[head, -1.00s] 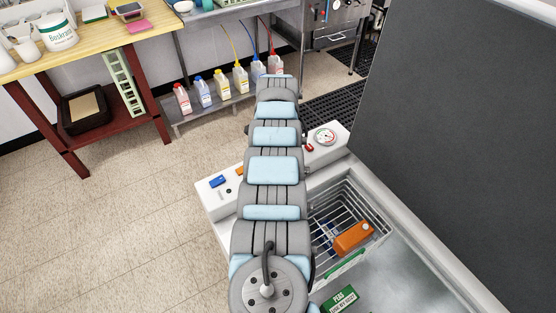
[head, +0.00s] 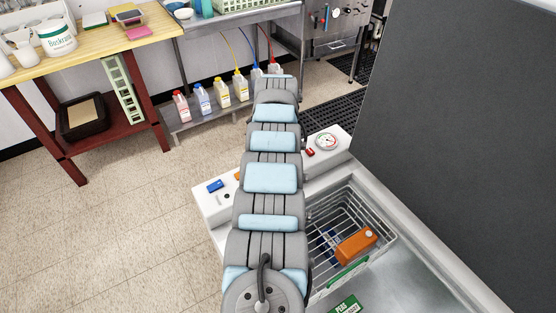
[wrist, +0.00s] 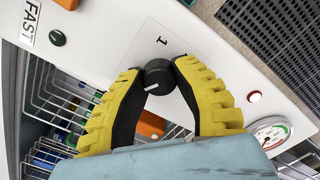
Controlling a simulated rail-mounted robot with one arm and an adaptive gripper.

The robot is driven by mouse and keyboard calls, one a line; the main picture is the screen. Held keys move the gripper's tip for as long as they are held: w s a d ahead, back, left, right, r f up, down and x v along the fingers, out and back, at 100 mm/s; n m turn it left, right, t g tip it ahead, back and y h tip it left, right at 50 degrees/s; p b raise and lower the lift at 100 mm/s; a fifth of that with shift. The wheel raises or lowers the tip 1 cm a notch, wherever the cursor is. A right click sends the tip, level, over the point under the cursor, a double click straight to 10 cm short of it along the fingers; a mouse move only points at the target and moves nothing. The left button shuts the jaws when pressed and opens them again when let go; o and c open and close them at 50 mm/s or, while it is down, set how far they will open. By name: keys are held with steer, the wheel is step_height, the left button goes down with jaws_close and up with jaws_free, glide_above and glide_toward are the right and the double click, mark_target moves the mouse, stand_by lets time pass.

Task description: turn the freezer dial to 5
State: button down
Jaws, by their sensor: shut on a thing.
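The freezer dial (wrist: 154,84) is a round black knob with a white pointer line, on a pale square plate on the white control panel (wrist: 110,38). In the wrist view the pointer line lies toward the lower left of the knob. A numeral 1 shows on the plate above the knob; no other numeral is readable. My gripper (wrist: 158,73) has its two yellow ribbed fingers on either side of the knob and is shut on it. In the head view my arm hides the dial and the gripper.
A red lamp (wrist: 254,97) and a gauge (wrist: 268,134) sit right of the dial. A dark green button (wrist: 57,38) and a FAST label (wrist: 31,20) are at left. A wire basket (head: 376,214) holds an orange box (head: 356,246). The dark raised lid (head: 450,130) stands at right.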

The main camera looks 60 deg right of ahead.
steer(key=shift+f, duration=0.1)
steer(key=c, duration=0.7)
jaws_free()
step_height(320, 180, up, 12)
stand_by(0.6)
